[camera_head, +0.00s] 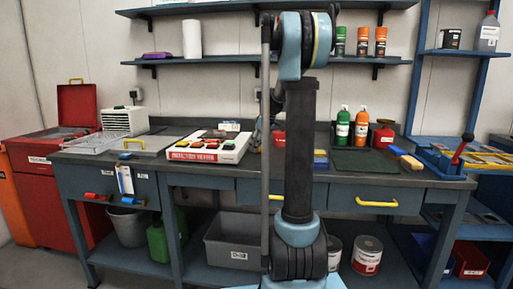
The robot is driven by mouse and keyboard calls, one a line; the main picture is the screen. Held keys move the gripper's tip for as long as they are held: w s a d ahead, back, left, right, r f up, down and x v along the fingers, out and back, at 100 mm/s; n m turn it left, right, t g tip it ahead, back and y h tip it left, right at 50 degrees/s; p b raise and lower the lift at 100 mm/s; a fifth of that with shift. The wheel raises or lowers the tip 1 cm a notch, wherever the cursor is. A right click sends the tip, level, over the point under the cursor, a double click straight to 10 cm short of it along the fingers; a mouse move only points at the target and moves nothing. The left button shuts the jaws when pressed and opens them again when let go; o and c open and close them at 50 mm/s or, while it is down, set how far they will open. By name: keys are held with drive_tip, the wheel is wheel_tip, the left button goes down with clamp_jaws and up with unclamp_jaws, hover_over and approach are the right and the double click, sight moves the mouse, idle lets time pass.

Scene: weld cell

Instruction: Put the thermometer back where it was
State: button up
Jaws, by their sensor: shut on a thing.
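I cannot make out a thermometer in the head view. My own blue and black arm (298,150) stands upright across the middle of the picture and hides part of the bench behind it. My gripper does not show in this view, so what it holds cannot be seen. A small white and blue item (125,180) hangs at the front of the left drawer; I cannot tell what it is.
The workbench (345,182) carries a white-red box (208,148), a green bottle (342,127), an orange bottle (361,128) and a dark green mat (364,162). Shelves (220,60) hang above. A grey bin (232,240) stands below. A blue rack (462,160) is at right.

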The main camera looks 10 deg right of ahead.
drive_tip(key=o, duration=1.2)
drive_tip(key=v, duration=1.2)
drive_tip(key=shift+s+a, duration=0.1)
